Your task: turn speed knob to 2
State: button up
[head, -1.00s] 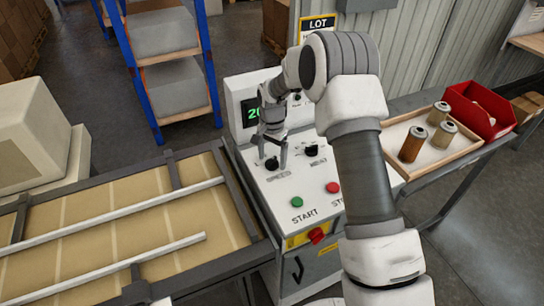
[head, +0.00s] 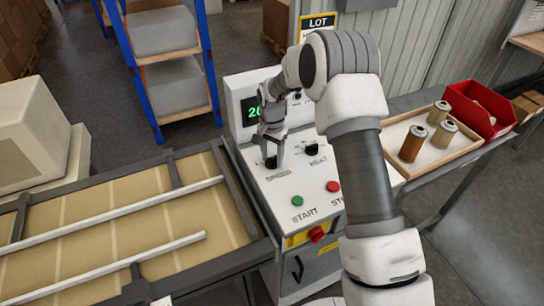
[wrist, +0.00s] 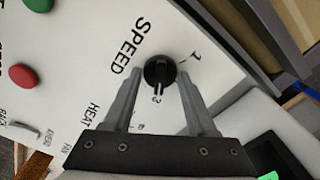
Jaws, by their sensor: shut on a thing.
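The black speed knob (wrist: 160,71) sits on the white control panel (wrist: 75,30) beside the word SPEED. In the wrist view the digits 1 and 3 show by it; a light mark on the knob seems to face the 3, but it is small. My gripper (wrist: 160,78) has one finger on each side of the knob and is shut on it. In the head view my gripper (head: 272,160) points down over the knob, mostly hiding it, just above the SPEED label.
The heat knob (head: 311,149) is close to the right of my gripper. A green start button (head: 297,201) and a red button (head: 333,186) lie nearer. A green-lit display (head: 254,111) stands behind. A tray (head: 436,164) with cartridges and a red bin (head: 488,112) are at right.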

aim_at(272, 158)
jog(key=n+b, duration=0.3)
jog(key=n, duration=0.2)
jog(key=shift+n, duration=0.4)
jog(key=n+b, duration=0.1)
jog(key=n, duration=0.4)
jog(key=shift+n, duration=0.3)
jog(key=o, duration=1.4)
jog(key=shift+c, duration=0.2)
jog(key=shift+r, duration=0.15)
notch_tip(272, 158, up, 17)
